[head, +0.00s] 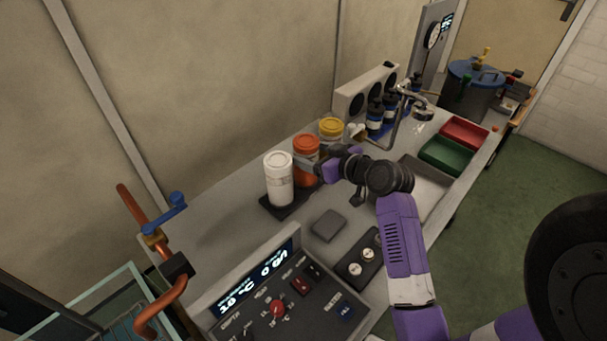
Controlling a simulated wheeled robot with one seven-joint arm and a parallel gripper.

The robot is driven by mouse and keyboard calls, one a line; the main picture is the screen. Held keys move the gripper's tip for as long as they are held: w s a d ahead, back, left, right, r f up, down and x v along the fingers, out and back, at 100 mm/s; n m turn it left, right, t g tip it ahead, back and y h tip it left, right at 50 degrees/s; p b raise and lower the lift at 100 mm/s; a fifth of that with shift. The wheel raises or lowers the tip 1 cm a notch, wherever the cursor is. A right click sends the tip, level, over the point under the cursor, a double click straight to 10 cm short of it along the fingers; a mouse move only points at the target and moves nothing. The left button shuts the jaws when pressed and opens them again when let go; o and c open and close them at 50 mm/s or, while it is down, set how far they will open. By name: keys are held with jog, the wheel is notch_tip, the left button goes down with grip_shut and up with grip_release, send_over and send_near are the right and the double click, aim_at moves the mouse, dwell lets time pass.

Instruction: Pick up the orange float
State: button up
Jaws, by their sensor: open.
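The orange float (305,147) is an upright orange cylinder with a lid. It stands on the bench between a white cylinder (279,180) at its left and a yellow-lidded cylinder (331,127) behind it at the right. My gripper (319,161) is open and right beside the orange float, at its right front. It covers part of the float's lower side. I cannot tell whether the fingers touch the float or reach around it.
A control panel (290,299) with a lit display stands at the bench's front. A grey block (328,226) lies in the middle. Dark bottles (375,115), a tap (398,115), a sink (426,178), a green tray (443,154) and a red tray (464,133) are to the right.

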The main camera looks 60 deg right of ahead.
jog(key=shift+p+x, duration=0.7)
jog(key=shift+x, duration=2.35)
jog(key=shift+r, duration=0.1)
grip_shut()
